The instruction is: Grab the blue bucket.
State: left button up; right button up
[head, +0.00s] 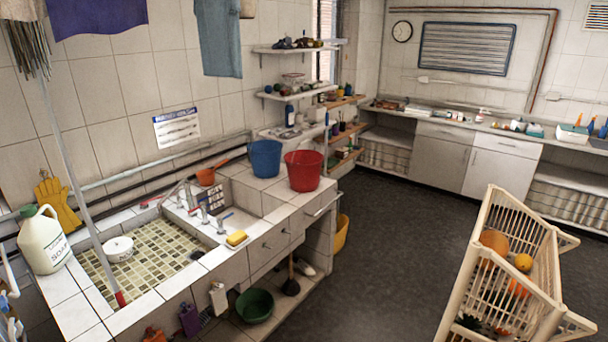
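The blue bucket (265,160) stands upright on the tiled counter (258,187), beyond the sink and close to the back wall. A red bucket (303,172) stands just right of it and a little nearer, covering a small part of its right side. The blue bucket's rim is open at the top. I cannot make out a handle on it. Neither of my grippers can be made out in the head view, and nothing is touching the bucket.
A mop handle (80,190) slants down into the tiled basin at left, near a white soap jug (44,240). Taps (205,208) and a yellow sponge (237,238) lie before the buckets. A cream crate (505,270) stands at right; dark floor (390,240) between is clear.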

aim_at(265, 155)
jog(key=i+u, duration=0.1)
jog(key=i+z, duration=0.25)
jog(key=i, duration=0.3)
jog(key=i+z, duration=0.25)
jog(key=i, duration=0.25)
jog(key=i+j+z, duration=0.1)
jog(key=i+z, duration=0.15)
jog(key=i, duration=0.3)
jog(key=i+j+z, duration=0.3)
jog(key=i, duration=0.2)
jog(key=i+l, duration=0.1)
jog(key=i, duration=0.5)
jog(key=i+l+u, duration=0.1)
jog(key=i, duration=0.5)
jog(key=i+l, duration=0.2)
jog(key=i, duration=0.4)
jog(key=j+u, duration=0.05)
